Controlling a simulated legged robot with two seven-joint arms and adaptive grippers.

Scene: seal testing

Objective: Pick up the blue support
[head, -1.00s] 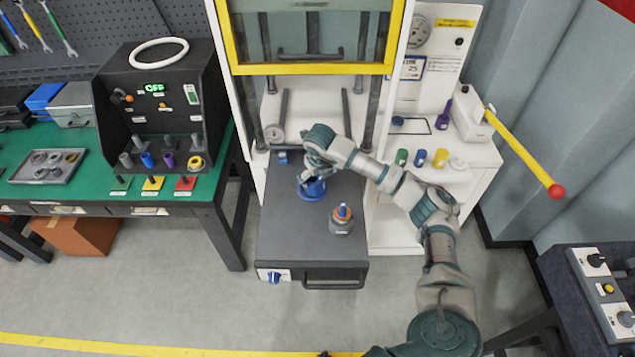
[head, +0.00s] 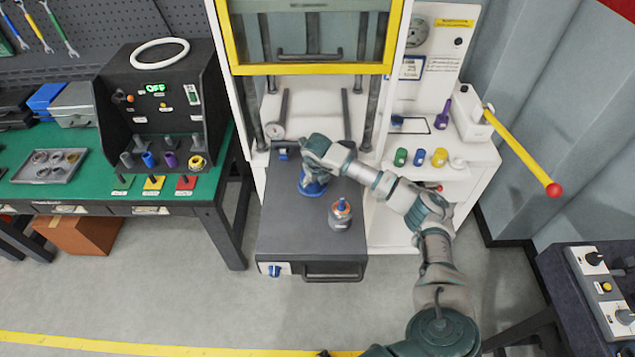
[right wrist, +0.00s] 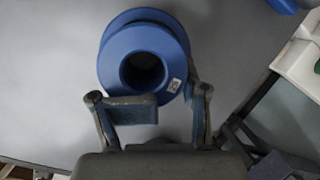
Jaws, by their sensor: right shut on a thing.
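The blue support (head: 311,189) is a round, flanged blue piece with a central hole, on the dark grey sliding plate. In the right wrist view the blue support (right wrist: 125,62) shows a small white label beside its hole. My right gripper (head: 314,174) is right over it in the head view and hides part of it. In the right wrist view the fingers of my right gripper (right wrist: 168,102) are at the near edge of the support, shut on it. I cannot tell whether the support is clear of the plate. My left gripper is not in view.
A grey cylinder with an orange ring and blue top (head: 341,213) stands on the plate (head: 290,240) to the right. The yellow-framed press window (head: 308,68) rises behind. Green, blue and yellow cylinders (head: 420,157) stand on the white side shelf. The plate's front is clear.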

